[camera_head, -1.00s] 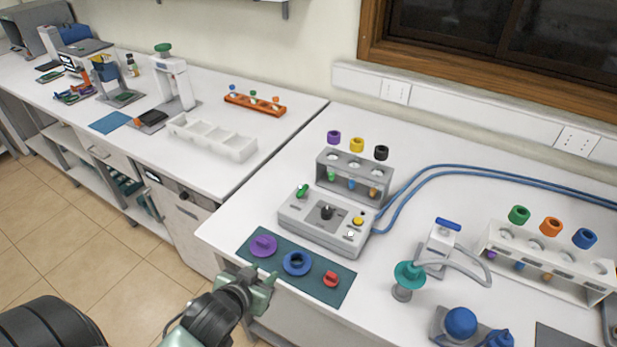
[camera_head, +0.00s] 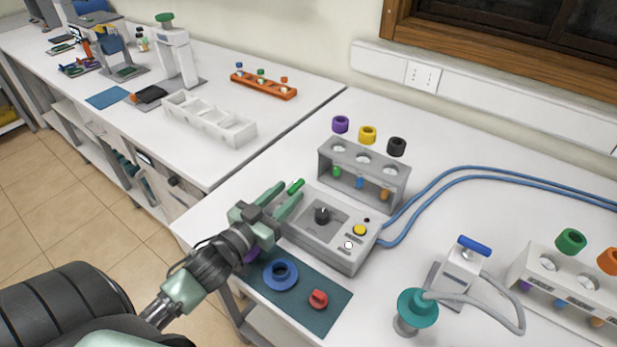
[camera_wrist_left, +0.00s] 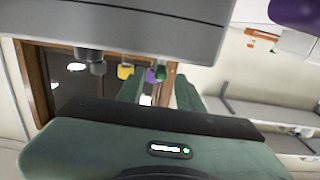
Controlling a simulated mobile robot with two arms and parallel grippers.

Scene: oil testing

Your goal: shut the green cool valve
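The green cool valve is a small green lever (camera_head: 296,187) at the back left corner of the grey control box (camera_head: 318,260). In the left wrist view, which looks upside down, a green piece that seems to be the valve (camera_wrist_left: 161,73) shows between my finger tips. My left gripper (camera_head: 283,197) is over the left end of the box, its two pale green fingers apart and pointing at the lever. The fingers (camera_wrist_left: 158,92) also show apart in the wrist view. I cannot tell whether either finger touches the lever. My right gripper is not in view.
Blue hoses (camera_head: 440,183) run off to the right.

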